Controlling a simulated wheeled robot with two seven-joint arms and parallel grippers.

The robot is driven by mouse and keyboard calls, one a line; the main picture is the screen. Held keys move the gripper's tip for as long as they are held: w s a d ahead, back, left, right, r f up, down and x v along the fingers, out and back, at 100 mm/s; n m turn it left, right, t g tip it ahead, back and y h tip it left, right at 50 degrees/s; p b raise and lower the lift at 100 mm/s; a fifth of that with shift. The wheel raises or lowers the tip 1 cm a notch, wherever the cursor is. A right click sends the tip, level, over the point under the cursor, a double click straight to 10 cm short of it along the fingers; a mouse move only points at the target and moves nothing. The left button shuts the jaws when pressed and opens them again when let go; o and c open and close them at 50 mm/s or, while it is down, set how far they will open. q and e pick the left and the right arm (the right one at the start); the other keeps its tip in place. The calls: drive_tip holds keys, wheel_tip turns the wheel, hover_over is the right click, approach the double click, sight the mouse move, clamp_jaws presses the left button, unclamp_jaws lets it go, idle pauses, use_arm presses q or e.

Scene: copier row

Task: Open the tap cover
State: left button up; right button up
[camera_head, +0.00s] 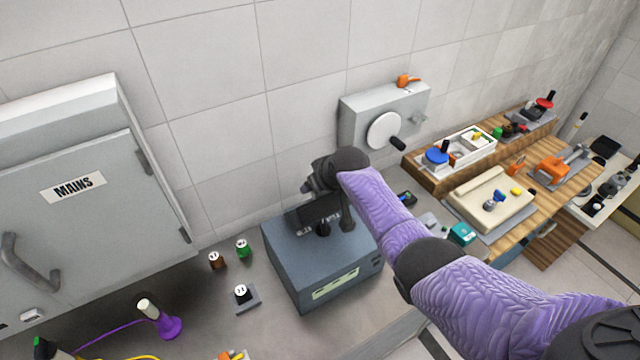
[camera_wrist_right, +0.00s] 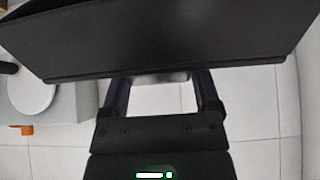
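No part is clearly marked as the tap cover. A blue-grey box (camera_head: 318,262) with a pale label on its front stands on the counter. A dark panel (camera_head: 314,211) stands tilted at its top; I cannot tell whether it is a raised lid. My right gripper (camera_head: 336,226) is over the box top, beside the panel, pointing down with its fingers apart. In the right wrist view the dark panel (camera_wrist_right: 165,40) fills the top and hides the fingertips. A greyish thing shows between the fingers (camera_wrist_right: 162,90); contact cannot be told. My left gripper is out of view.
A grey wall box (camera_head: 362,109) with a white disc and dark knob is behind. A MAINS cabinet (camera_head: 75,205) stands left. Several small bottles and a purple flask (camera_head: 166,322) are on the counter. A cluttered wooden table (camera_head: 548,208) is right.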

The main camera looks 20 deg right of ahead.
drive_tip(key=shift+o, duration=1)
drive_tip(key=shift+f, duration=0.15)
drive_tip(key=p+v, duration=0.3)
drive_tip(key=v, duration=0.5)
drive_tip(key=shift+s+d+r, duration=0.1)
drive_tip(key=shift+r, duration=0.3)
drive_tip(key=shift+s+r, duration=0.4)
drive_tip(key=shift+r, duration=0.05)
